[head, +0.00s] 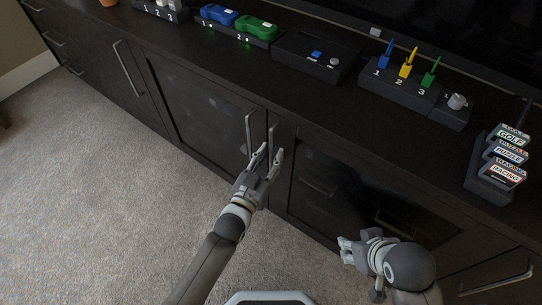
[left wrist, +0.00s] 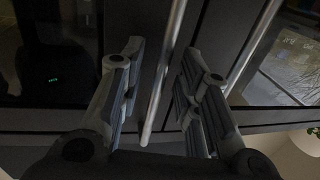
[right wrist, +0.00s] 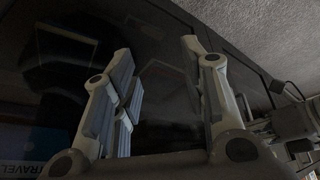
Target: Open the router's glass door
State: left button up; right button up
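Two upright bar handles stand side by side where two dark-framed glass doors meet: the left handle (head: 249,135) and the right handle (head: 272,138). The right glass door (head: 310,205) appears shut, with dark objects behind it. Small green lights (left wrist: 54,80) show behind dark glass in the left wrist view, but the router's shape is unclear. My left gripper (head: 270,152) is open, its fingers on either side of the right handle, also seen in the left wrist view (left wrist: 160,75). Contact is not clear. My right gripper (head: 343,247) is open and empty, low before the right glass door.
Another handle (head: 497,283) is at lower right. Carpet (head: 80,170) lies open at left.

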pick_arm(q)
jog(key=shift+w+d, duration=0.2)
jog(key=shift+w, duration=0.2)
grip_shut()
